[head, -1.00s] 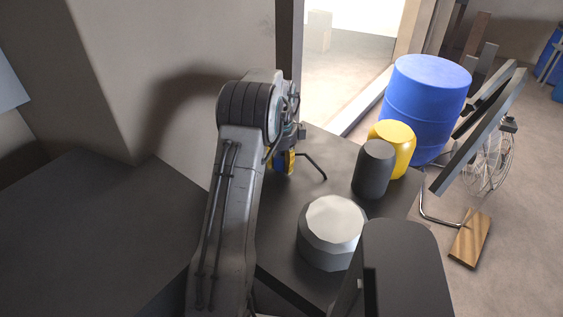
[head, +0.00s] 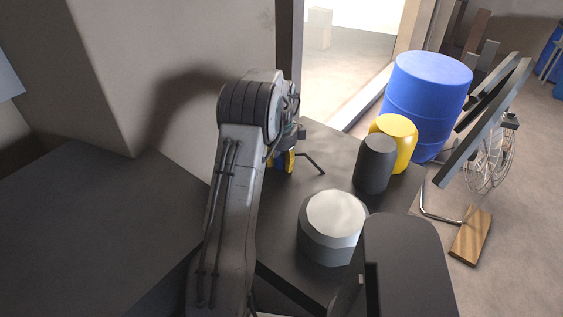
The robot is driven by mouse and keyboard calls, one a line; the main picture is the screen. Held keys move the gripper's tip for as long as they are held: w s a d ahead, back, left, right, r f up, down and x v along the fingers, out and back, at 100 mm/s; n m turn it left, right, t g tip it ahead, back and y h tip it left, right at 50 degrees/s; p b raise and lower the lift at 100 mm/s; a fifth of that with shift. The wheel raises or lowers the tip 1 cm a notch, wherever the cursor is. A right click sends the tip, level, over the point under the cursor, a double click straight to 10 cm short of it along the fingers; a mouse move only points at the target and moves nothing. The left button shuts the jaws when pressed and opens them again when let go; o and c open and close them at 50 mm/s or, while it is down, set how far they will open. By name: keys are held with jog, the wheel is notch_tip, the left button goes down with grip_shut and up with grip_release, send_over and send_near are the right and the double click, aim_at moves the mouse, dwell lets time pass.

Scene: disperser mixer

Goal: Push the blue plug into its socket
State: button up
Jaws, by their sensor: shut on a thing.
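My gripper (head: 287,150) is at the far end of my arm, over the far left part of the dark table, and is mostly hidden behind the arm. A small blue and yellow piece (head: 283,161) shows at the gripper; it looks like the blue plug held in the shut jaws. The fingertips are too small and covered to make out. A thin dark bent rod or cable (head: 312,162) reaches right from beside the piece. I cannot make out the socket, nor whether the plug touches it.
A grey-white round vessel (head: 334,225), a dark cylinder (head: 375,165) and a yellow container (head: 398,140) stand right of the gripper. A large blue drum (head: 427,95) is behind them. A wall (head: 200,60) rises close on the left. A tilted frame (head: 485,120) stands at right.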

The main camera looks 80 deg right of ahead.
jog(key=shift+f, duration=0.4)
jog(key=o, duration=1.2)
jog(key=shift+a+r, duration=0.15)
jog(key=shift+r, duration=2.9)
jog(key=shift+a+r, duration=0.15)
jog(key=shift+r, duration=2.85)
